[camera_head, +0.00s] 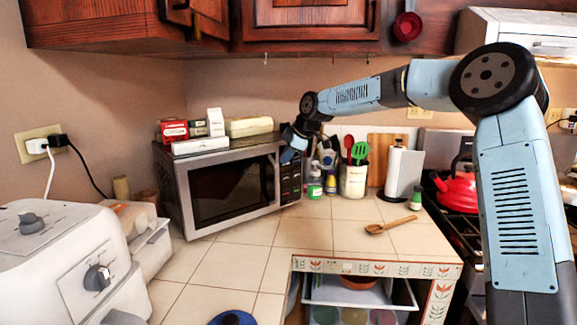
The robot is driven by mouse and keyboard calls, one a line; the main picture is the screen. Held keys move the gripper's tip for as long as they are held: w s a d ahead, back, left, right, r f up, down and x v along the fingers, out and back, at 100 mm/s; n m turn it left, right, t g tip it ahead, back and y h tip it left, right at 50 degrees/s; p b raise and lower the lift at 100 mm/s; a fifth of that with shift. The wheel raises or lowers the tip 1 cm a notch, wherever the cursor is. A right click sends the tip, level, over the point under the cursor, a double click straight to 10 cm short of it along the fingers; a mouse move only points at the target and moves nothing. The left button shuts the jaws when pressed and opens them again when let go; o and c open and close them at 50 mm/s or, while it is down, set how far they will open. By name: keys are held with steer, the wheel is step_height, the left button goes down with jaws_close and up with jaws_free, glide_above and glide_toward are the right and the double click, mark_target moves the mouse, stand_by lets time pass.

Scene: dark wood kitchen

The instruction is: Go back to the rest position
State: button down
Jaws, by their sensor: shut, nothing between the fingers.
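My arm reaches in from the right, arches up and points left. My gripper (291,152) hangs at its far end, in front of the right side of the microwave (231,185), close to its control panel. The gripper is small and dark here; it is shut with nothing seen in it. I cannot tell whether it touches the microwave. The microwave door appears closed.
A utensil holder (353,181), a paper towel roll (402,172) and bottles stand right of the microwave. A wooden spoon (389,226) lies on the tiles. A red kettle (457,190) sits on the stove behind my arm. An open drawer (358,293) is below. A white appliance (60,255) is left.

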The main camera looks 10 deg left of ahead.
steer(key=s+d+r+m+h, duration=0.2)
steer(key=s+d+m, duration=0.2)
steer(key=s+d, duration=0.45)
steer(key=s+d+r+m+t+h, duration=0.15)
steer(key=s+d+m, duration=0.25)
steer(key=s+d, duration=0.45)
steer(key=s+d+r+m+h, duration=0.2)
steer(key=s+d+m+h, duration=0.15)
steer(key=s+d, duration=0.55)
steer(key=s+d+f+m, duration=0.1)
steer(key=s+d+m, duration=0.1)
steer(key=s, duration=0.5)
steer(key=s+d+f+m, duration=0.2)
steer(key=s+d+m, duration=0.1)
steer(key=s, duration=0.4)
steer(key=s+d+f+m+y, duration=0.1)
steer(key=s+d+m, duration=0.2)
steer(key=s, duration=0.4)
steer(key=shift+s+d+f, duration=0.2)
steer(key=shift+d, duration=0.15)
